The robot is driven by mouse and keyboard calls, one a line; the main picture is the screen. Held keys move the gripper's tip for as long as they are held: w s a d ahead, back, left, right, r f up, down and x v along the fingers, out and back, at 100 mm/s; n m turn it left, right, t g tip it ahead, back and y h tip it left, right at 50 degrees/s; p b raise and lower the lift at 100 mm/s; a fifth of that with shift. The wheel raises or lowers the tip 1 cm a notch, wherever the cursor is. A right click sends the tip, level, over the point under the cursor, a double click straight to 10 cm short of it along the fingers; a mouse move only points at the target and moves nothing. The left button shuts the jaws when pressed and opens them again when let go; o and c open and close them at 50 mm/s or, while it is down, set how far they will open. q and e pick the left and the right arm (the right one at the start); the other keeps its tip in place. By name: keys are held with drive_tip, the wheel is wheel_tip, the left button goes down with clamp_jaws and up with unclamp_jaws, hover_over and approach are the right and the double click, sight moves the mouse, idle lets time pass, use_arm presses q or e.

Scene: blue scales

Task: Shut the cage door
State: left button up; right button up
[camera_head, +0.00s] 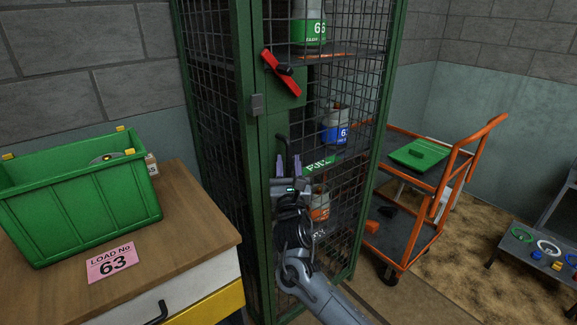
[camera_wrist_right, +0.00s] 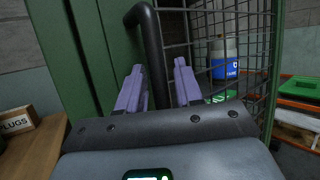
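The cage (camera_head: 373,150) is a tall green frame with dark mesh, and bottles stand on shelves inside. Its door has a green upright (camera_head: 266,135), a black bar handle (camera_head: 280,141) and a red lever (camera_head: 281,73) above it. I cannot tell whether the door sits flush with the frame. My right gripper (camera_head: 289,165) is at the handle, its purple fingers apart. In the right wrist view, the handle (camera_wrist_right: 153,55) runs down between the fingers of the gripper (camera_wrist_right: 158,88), closer to the left finger; firm contact is not clear. My left gripper is out of view.
A wooden bench (camera_head: 190,215) with a green crate (camera_head: 80,205) stands left of the cage. An orange trolley (camera_head: 447,185) stands close on the right, and a low grey table (camera_head: 520,246) with coloured rings is farther right. Open floor lies between them.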

drive_tip(key=shift+a+r, duration=0.2)
drive_tip(key=shift+r, duration=0.1)
drive_tip(key=shift+s+r, duration=0.1)
drive_tip(key=shift+s, duration=0.1)
drive_tip(key=p+v, duration=0.4)
drive_tip(key=v, duration=0.6)
drive_tip(key=shift+s+d+f+p, duration=0.2)
drive_tip(key=shift+d+f+p, duration=0.1)
drive_tip(key=shift+f, duration=0.25)
